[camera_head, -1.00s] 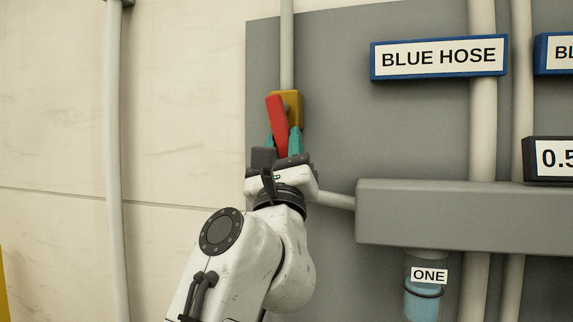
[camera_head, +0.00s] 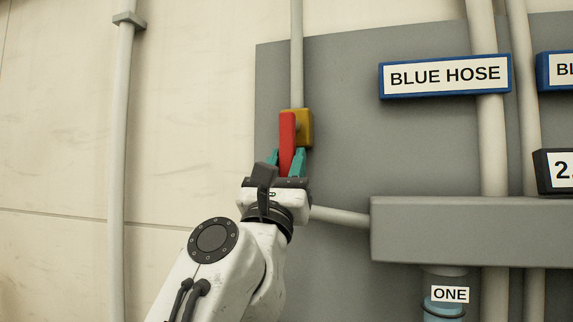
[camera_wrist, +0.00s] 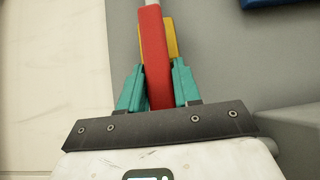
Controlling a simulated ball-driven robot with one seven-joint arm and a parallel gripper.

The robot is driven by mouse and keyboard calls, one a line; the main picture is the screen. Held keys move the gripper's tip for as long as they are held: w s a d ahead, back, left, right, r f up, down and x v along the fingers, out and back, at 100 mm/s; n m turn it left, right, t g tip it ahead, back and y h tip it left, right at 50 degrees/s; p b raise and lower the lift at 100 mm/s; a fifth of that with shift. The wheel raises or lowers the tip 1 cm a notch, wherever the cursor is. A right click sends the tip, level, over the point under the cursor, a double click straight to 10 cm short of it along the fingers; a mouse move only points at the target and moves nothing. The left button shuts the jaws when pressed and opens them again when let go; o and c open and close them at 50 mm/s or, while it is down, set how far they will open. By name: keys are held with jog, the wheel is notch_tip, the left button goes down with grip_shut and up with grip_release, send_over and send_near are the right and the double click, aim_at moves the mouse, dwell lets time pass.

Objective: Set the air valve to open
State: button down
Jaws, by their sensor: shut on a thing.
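The air valve has a yellow body (camera_head: 304,127) on the thin grey pipe, with a red lever (camera_head: 287,140) in front of it. In the head view the lever stands close to upright, roughly in line with the pipe. My gripper (camera_head: 287,162) is below the valve with its teal fingers on either side of the lever's lower end. In the wrist view my gripper (camera_wrist: 157,90) is shut on the red lever (camera_wrist: 154,60), and the yellow body (camera_wrist: 171,38) shows behind it. The lever's lowest end is partly hidden by my gripper.
A grey panel (camera_head: 345,130) backs the valve. A grey horizontal box (camera_head: 475,232) stands to the right, joined by a short pipe (camera_head: 340,216). A BLUE HOSE sign (camera_head: 445,76) is at upper right. A vertical pipe (camera_head: 118,180) runs on the left wall.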

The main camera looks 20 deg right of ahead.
jog(key=c, duration=0.9)
grip_release()
jog(key=shift+a, duration=0.1)
jog(key=b+v, duration=0.1)
jog(key=v, duration=0.9)
jog(key=shift+s+a+f, duration=0.15)
jog(key=shift+f, duration=0.15)
jog(key=shift+r, duration=0.1)
